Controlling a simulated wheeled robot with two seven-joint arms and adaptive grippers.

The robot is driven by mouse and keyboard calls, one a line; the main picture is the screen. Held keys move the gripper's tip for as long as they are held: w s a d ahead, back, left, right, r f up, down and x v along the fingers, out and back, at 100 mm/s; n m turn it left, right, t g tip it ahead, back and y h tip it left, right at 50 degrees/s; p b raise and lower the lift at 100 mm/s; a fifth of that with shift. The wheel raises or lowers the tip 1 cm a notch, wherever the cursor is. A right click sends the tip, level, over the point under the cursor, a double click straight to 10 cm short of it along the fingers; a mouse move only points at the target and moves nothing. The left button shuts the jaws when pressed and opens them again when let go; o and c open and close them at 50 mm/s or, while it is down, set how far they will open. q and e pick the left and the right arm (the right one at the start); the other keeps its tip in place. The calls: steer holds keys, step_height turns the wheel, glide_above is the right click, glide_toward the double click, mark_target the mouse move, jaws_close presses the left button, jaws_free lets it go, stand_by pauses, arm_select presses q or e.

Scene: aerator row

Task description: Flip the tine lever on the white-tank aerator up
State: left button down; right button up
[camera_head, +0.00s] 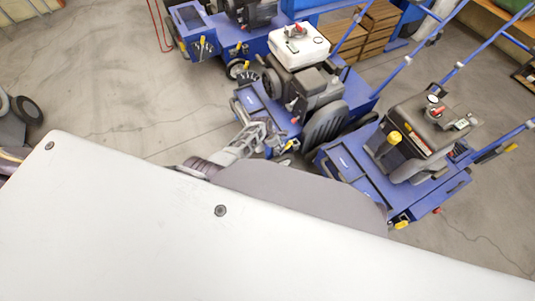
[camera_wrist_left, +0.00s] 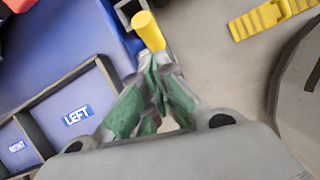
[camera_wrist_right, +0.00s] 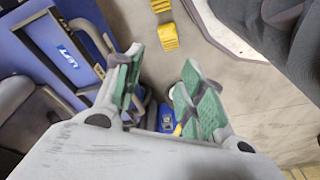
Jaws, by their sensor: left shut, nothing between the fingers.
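The white-tank aerator is a blue machine with a white tank (camera_head: 299,46) on its engine, in the middle of the head view. A yellow-tipped lever (camera_head: 292,145) shows at its front edge. In the left wrist view a yellow cylindrical lever grip (camera_wrist_left: 148,30) stands just past my left fingertips; I cannot tell whether they touch it. My left gripper (camera_head: 270,130) is beside the aerator's front, its fingers closed together and empty (camera_wrist_left: 154,62). My right gripper (camera_wrist_right: 158,75) is open and empty in its own wrist view; it is hidden in the head view.
A similar blue machine with a dark tank (camera_head: 425,125) stands close on the right. Another blue machine (camera_head: 225,35) stands behind to the left. Wooden crates (camera_head: 370,35) are at the back. Yellow pieces (camera_wrist_right: 168,36) show in the right wrist view. Grey floor (camera_head: 110,90) is clear at left.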

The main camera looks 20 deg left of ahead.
arm_select(q)
steer(key=shift+w+d+r, duration=0.15)
steer(key=shift+w+d, duration=1)
arm_select(e)
steer(key=shift+d+r, duration=0.2)
steer(key=shift+d, duration=0.05)
